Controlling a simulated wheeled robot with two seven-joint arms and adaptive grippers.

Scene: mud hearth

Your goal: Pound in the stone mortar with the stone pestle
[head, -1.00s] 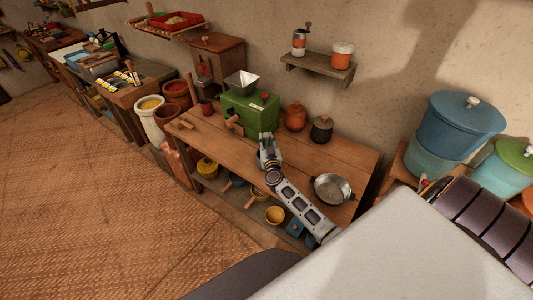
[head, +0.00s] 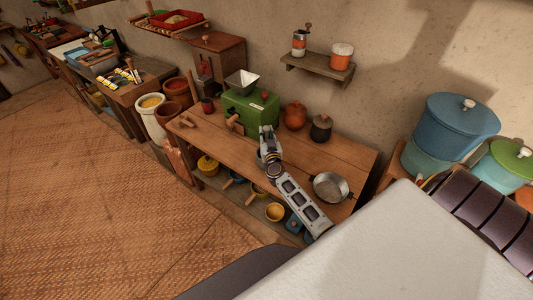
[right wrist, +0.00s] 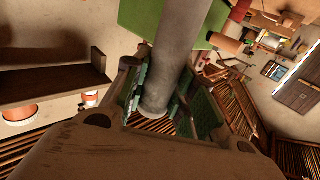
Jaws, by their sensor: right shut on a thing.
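My right gripper (head: 266,131) is over the wooden table, in front of the green grinder. In the right wrist view the right gripper (right wrist: 168,96) is shut on the stone pestle (right wrist: 181,45), a smooth grey cylinder held between the green-padded fingers. One rounded end of the pestle shows just between the fingers. In the head view the pestle cannot be made out clearly. I cannot make out the stone mortar in either view; my gripper and arm cover part of the table there. My left gripper is not in view.
The wooden table (head: 335,160) holds the green grinder (head: 250,109), an orange pot (head: 295,116), a dark lidded pot (head: 321,128) and a metal pan (head: 330,187) beside my right forearm. Yellow and blue dishes stand on the shelf below.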

